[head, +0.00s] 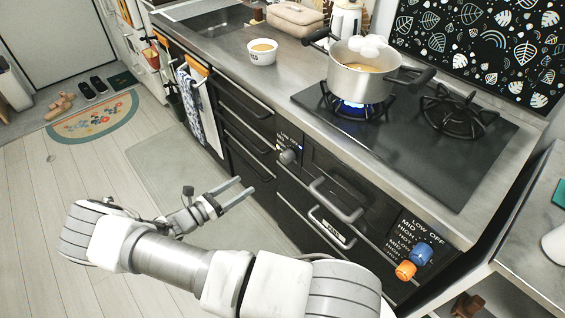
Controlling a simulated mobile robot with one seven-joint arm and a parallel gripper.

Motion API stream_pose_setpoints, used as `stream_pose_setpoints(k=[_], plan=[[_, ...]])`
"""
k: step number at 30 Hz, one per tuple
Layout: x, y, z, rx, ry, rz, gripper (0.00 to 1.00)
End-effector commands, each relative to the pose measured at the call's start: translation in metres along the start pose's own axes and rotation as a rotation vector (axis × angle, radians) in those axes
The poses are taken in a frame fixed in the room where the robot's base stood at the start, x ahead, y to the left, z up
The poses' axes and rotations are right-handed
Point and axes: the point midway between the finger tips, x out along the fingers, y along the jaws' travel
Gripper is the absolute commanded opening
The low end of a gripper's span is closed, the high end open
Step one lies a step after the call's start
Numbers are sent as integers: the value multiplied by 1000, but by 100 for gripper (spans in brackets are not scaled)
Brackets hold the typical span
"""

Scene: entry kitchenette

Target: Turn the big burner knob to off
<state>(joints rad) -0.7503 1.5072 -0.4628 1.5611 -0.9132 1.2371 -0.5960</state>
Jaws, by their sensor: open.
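The stove's front panel has a blue knob (421,253) and an orange knob (405,270) at its right end, beside printed LOW, OFF, MID and HIGH marks. A grey knob (289,157) sits at the panel's left end, by smaller marks. I cannot tell which one is the big burner knob. The left burner (353,106) burns with a blue flame under a steel pot (362,82). The right burner (454,112) shows no flame. My gripper (245,186) is open and empty, left of the panel and apart from every knob.
Bar handles (336,203) stick out from the black oven front between the knobs. A white bowl (262,52) stands on the counter (225,48). A towel (193,105) hangs at the left cabinets.

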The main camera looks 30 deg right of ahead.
Motion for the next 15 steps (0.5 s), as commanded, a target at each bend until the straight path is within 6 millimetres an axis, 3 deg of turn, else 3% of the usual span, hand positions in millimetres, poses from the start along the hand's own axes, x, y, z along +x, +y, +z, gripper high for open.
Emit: stream_pose_setpoints(k=[5, 15], plan=[[18, 0, -1, -3, -4, 0, 81], [91, -1, -1, -4, -3, -2, 81]])
